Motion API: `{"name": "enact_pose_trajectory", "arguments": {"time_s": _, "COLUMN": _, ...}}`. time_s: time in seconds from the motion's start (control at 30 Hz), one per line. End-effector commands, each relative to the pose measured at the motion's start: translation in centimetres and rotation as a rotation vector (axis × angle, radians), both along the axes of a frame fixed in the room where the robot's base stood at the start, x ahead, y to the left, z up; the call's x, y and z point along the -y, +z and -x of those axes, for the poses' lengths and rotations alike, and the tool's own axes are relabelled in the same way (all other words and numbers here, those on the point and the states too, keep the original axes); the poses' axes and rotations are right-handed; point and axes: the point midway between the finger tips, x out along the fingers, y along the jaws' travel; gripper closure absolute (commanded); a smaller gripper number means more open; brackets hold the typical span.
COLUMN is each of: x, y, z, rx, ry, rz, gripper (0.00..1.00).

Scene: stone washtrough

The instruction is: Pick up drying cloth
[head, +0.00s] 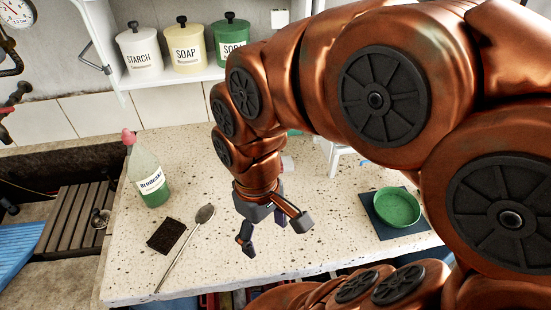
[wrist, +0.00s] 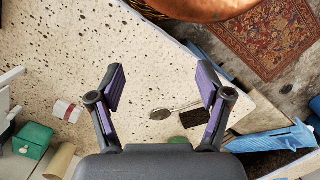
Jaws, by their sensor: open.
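A blue, cloth-like piece (head: 22,250) lies at the far left of the head view, by the dark trough and its slatted wooden board. A blue, folded-looking piece (wrist: 270,138) also shows at the right of the wrist view, over the trough's edge. I cannot tell for sure that this is the drying cloth. My gripper (head: 274,231) is open and empty above the speckled stone counter (head: 130,275), well to the right of the blue piece.
A spoon (head: 185,245), a black pad (head: 166,236) and a green bottle (head: 150,172) stand or lie left of my gripper. A green bowl (head: 396,207) sits on a dark blue mat (head: 384,226) at right. Labelled canisters (head: 188,46) line the shelf.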

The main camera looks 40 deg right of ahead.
Motion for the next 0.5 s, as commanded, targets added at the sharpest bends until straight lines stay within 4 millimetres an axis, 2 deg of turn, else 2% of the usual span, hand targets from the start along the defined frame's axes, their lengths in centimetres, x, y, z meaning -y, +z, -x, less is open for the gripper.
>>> {"name": "enact_pose_trajectory", "arguments": {"time_s": 0.23, "x": 1.7, "y": 0.5, "z": -6.6, "rx": 0.044, "ry": 0.258, "rz": -0.068, "gripper": 0.17}}
{"name": "enact_pose_trajectory", "arguments": {"time_s": 0.5, "x": 4.7, "y": -0.2, "z": -13.8, "rx": 0.106, "ry": 0.495, "rz": -0.121, "gripper": 0.17}}
